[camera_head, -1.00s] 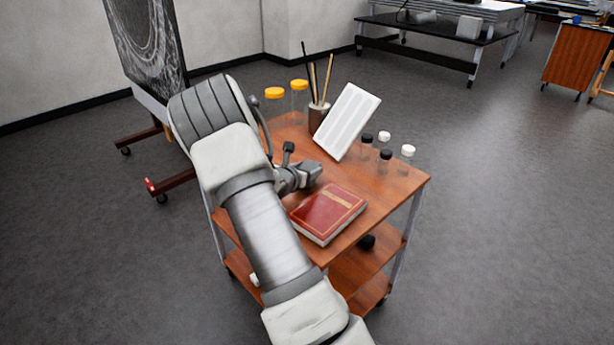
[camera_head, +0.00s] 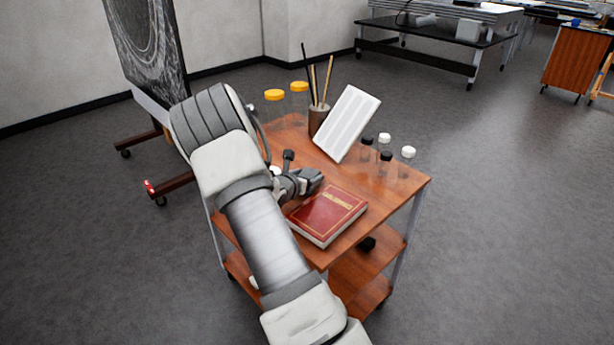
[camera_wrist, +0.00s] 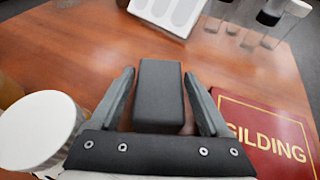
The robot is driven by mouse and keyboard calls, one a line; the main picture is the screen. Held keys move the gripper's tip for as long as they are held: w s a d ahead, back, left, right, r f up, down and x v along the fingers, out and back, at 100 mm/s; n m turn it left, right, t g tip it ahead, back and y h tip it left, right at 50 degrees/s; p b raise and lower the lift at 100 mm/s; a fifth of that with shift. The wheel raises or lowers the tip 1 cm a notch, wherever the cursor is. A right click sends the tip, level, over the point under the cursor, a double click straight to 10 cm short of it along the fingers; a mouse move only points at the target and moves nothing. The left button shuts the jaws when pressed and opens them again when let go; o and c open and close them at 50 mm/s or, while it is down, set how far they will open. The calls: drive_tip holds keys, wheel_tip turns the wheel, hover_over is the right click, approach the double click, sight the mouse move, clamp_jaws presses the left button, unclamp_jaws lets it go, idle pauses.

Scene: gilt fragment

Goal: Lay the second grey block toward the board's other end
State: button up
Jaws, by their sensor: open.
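A dark grey block (camera_wrist: 159,92) stands between the fingers of my gripper (camera_wrist: 160,98) in the wrist view, over the reddish wooden cart top. My fingers are open, one on each side of the block, with narrow gaps between them and its sides. In the head view my gripper (camera_head: 308,181) is low over the cart top (camera_head: 400,183), just behind the red book; I cannot make out the block there. A white slotted panel (camera_head: 347,122) leans at the back of the cart; I cannot tell whether it is the board. No other grey block is clear.
The red book (camera_head: 328,215), marked "GILDING" in the wrist view (camera_wrist: 262,140), lies close right of my gripper. A white-lidded jar (camera_wrist: 38,130) is close left. Small capped jars (camera_head: 385,157), yellow-lidded jars (camera_head: 287,92) and a brush cup (camera_head: 318,118) stand around the panel.

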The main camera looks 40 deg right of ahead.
drive_tip(key=p+v, duration=0.1)
drive_tip(key=v, duration=1)
drive_tip(key=shift+s+a+r+p, duration=0.15)
drive_tip(key=shift+a+r+p, duration=0.1)
drive_tip(key=shift+p, duration=0.15)
drive_tip(key=s+a+r+m+g+y, duration=0.3)
drive_tip(key=s+r+m+g, duration=0.1)
drive_tip(key=s+r+m, duration=0.9)
drive_tip(key=s+a+r+m+y, duration=0.2)
drive_tip(key=s+a+m+y, duration=0.2)
drive_tip(key=s+a+m, duration=0.3)
drive_tip(key=shift+s+a+r, duration=0.25)
drive_tip(key=shift+s+a, duration=0.45)
drive_tip(key=shift+a, duration=0.35)
drive_tip(key=s+a+r+m+t+y, duration=0.1)
drive_tip(key=a, duration=0.2)
drive_tip(key=s+a+r+m+t+y, duration=0.1)
drive_tip(key=s+a+y, duration=0.1)
drive_tip(key=a, duration=0.1)
drive_tip(key=s+a+r+m+y, duration=0.1)
drive_tip(key=s+a, duration=0.1)
drive_tip(key=a, duration=0.2)
drive_tip(key=shift+s+r+m+t+y, duration=0.2)
drive_tip(key=shift+s+m+t+y, duration=0.1)
drive_tip(key=shift+m+t, duration=0.1)
drive_tip(key=shift+c, duration=0.3)
drive_tip(key=shift+a, duration=0.35)
drive_tip(key=c, duration=0.4)
drive_tip(key=shift+s, duration=0.2)
